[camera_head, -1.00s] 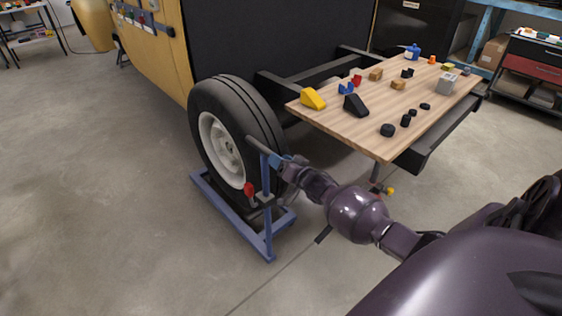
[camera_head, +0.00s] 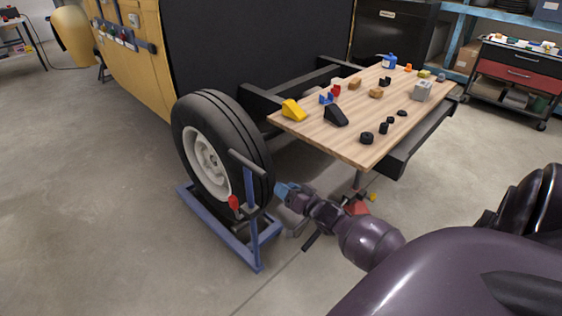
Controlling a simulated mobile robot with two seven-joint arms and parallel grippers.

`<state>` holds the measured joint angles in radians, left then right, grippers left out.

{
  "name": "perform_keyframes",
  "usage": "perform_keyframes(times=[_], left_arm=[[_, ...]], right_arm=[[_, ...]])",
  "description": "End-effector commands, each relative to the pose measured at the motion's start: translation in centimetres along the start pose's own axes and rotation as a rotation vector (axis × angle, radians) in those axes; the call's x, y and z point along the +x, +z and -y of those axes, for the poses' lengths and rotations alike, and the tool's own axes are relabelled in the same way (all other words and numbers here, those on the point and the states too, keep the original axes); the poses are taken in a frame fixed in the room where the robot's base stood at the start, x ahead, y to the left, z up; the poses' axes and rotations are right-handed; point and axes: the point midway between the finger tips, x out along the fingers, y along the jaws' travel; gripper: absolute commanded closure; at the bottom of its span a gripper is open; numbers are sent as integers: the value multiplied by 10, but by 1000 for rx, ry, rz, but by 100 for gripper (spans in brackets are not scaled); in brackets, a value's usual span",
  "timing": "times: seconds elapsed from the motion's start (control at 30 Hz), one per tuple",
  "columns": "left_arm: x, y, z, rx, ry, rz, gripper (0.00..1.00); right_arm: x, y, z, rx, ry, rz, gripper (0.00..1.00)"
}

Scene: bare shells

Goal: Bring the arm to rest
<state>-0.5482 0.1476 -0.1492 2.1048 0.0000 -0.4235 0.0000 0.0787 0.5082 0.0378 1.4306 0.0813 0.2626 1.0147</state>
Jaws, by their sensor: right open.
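My right arm comes in from the lower right. Its gripper (camera_head: 281,189) has blue fingertips and is open, beside the right side of a wheel dolly (camera_head: 254,238). It looks apart from the dolly's handle (camera_head: 247,163), with nothing seen between its fingers. A black tyre with a white rim (camera_head: 207,160) stands upright in the blue dolly. My left gripper is not in view.
A wooden table top (camera_head: 350,146) on a dark frame holds a yellow wedge (camera_head: 292,110), a black wedge (camera_head: 335,115) and several small parts. A yellow vehicle shell (camera_head: 140,60) stands behind. The floor at left is clear.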

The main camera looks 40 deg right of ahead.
Motion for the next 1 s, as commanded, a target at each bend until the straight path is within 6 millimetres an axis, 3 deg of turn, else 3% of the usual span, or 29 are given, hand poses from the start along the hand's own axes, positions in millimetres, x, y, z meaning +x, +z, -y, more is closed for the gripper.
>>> perform_keyframes(times=[0.7,0.87,1.0], left_arm=[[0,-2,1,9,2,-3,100],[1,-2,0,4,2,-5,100],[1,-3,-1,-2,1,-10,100]], right_arm=[[-2,0,0,-18,1,0,47],[-2,4,-6,-166,46,35,47],[4,8,13,-383,68,90,47]])
